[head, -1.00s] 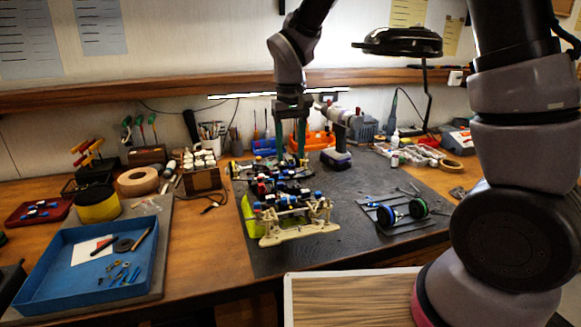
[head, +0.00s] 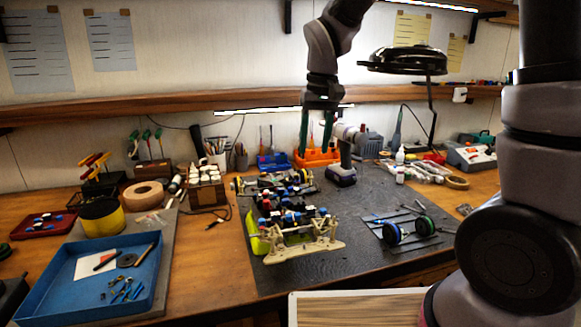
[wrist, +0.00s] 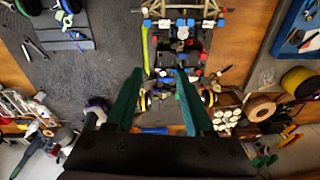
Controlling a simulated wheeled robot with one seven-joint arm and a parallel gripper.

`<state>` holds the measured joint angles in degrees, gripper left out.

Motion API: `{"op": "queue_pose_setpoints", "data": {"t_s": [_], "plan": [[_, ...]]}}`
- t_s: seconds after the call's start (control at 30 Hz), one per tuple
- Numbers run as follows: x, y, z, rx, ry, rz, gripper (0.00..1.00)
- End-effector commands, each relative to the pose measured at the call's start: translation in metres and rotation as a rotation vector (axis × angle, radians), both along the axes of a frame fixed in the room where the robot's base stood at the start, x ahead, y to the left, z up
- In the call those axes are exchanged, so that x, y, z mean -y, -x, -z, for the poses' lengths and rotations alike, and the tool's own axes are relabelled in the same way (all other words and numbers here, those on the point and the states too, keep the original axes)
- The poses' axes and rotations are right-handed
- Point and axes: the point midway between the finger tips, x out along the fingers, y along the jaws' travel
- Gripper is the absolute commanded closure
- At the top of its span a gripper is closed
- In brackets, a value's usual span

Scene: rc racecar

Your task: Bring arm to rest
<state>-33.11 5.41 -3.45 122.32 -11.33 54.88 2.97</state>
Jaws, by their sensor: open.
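My gripper (head: 316,156) is open and empty, pointing down above the far end of the RC car chassis, apart from it. In the wrist view its green fingers (wrist: 157,72) are spread with nothing between them. The RC car chassis (head: 302,246) sits on the dark mat, with a cream bumper at the near end and blue, red and white parts along it. It also shows in the wrist view (wrist: 184,22). My arm reaches in from the upper right, and its thick lower links cover the right side of the head view.
A black lamp (head: 402,62) hangs to the right. A blue tray (head: 52,294) lies at left. Wheels (head: 408,230) rest on the right of the mat.

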Motion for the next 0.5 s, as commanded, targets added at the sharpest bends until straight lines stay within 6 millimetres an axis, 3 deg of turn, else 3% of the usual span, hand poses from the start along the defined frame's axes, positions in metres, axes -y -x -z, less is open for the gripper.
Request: {"op": "queue_pose_setpoints", "data": {"t_s": [0.03, 0.2, 0.5], "plan": [[0.02, 0.002, -0.02, 0.033, -0.033, 0.047, 0.47], [0.078, 0.023, -0.07, 0.136, -0.127, 0.188, 0.47], [0.157, 0.084, -0.124, 0.345, -0.242, 0.413, 0.47]]}}
